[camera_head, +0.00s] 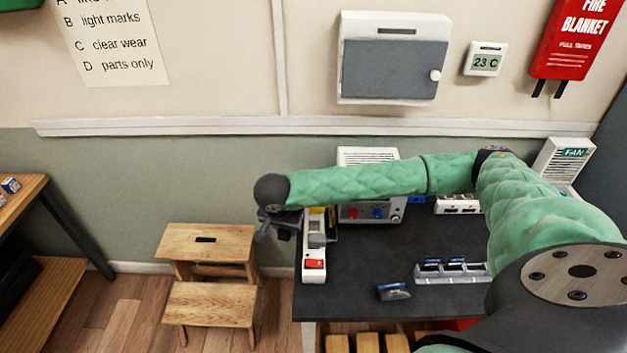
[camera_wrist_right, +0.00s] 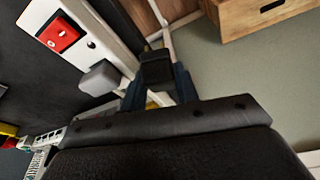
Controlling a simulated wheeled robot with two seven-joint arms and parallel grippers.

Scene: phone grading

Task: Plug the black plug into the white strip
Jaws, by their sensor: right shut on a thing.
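The white strip (camera_head: 313,273) lies along the left edge of the dark table, with a red switch at its near end. In the right wrist view the white strip (camera_wrist_right: 88,22) is at upper left, with a grey plug (camera_wrist_right: 100,77) seated in it. My right gripper (camera_head: 268,226) is left of the strip, just past the table's edge. It is shut on the black plug (camera_wrist_right: 157,68), which shows between dark blue fingers, beside the strip and apart from the grey plug. In the head view the black plug (camera_head: 284,234) is small and partly hidden. My left gripper is not in view.
A wooden step stool (camera_head: 211,300) stands on the floor left of the table (camera_head: 350,270). A grey device with knobs (camera_head: 380,212) stands behind the strip. A phone (camera_head: 393,291) and a rack holding phones (camera_head: 450,279) are to the right.

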